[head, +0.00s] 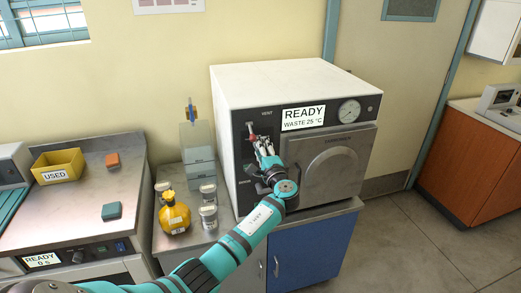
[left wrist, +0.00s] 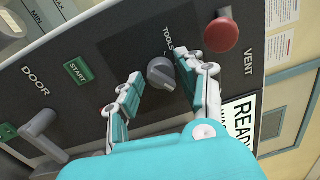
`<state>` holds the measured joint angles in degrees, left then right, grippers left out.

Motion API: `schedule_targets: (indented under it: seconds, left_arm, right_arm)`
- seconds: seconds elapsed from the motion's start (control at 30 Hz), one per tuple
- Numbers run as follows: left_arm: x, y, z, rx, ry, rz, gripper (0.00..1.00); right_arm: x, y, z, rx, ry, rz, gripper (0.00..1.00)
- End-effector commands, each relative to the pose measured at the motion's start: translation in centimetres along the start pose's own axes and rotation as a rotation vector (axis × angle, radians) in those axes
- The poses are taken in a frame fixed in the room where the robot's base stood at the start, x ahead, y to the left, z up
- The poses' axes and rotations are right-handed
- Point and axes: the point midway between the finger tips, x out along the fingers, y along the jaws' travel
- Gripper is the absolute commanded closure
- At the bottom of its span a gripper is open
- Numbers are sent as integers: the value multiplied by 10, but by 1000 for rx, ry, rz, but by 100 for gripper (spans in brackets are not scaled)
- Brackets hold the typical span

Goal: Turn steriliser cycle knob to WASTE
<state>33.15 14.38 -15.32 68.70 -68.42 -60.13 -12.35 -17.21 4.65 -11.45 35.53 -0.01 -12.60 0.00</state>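The white steriliser (head: 262,85) stands on a cabinet; its display (head: 303,117) reads READY, WASTE 25 °C. In the left wrist view the grey cycle knob (left wrist: 160,73) sits on the dark panel beside the label TOOLS (left wrist: 168,38); the rest of its scale is hidden or unreadable. My left gripper (left wrist: 162,72) is open, with its fingers on either side of the knob. The right finger looks very close to the knob; I cannot tell whether it touches. In the head view my left gripper (head: 264,145) covers the knob. My right gripper is out of view.
Near the knob are a red VENT knob (left wrist: 221,36), a green START button (left wrist: 78,70) and a grey DOOR lever (left wrist: 42,125). Left of the steriliser stand a yellow bottle (head: 175,215) and several grey-lidded jars. A yellow USED bin (head: 58,165) is on the left bench.

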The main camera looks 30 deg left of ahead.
Motion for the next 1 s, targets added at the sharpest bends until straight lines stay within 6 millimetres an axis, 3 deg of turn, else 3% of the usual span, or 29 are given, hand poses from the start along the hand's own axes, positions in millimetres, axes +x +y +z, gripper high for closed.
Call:
schedule_targets:
  seconds: [0.27, 0.7, 1.0]
  left_arm:
    - [-7, 0, -1, -2, 2, 0, 61]
    - [-92, 1, -1, -2, 3, 1, 61]
    - [-120, 0, 0, -1, 0, 1, 61]
  right_arm:
    - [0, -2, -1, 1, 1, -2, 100]
    - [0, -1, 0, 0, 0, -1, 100]
    - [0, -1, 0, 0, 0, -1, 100]
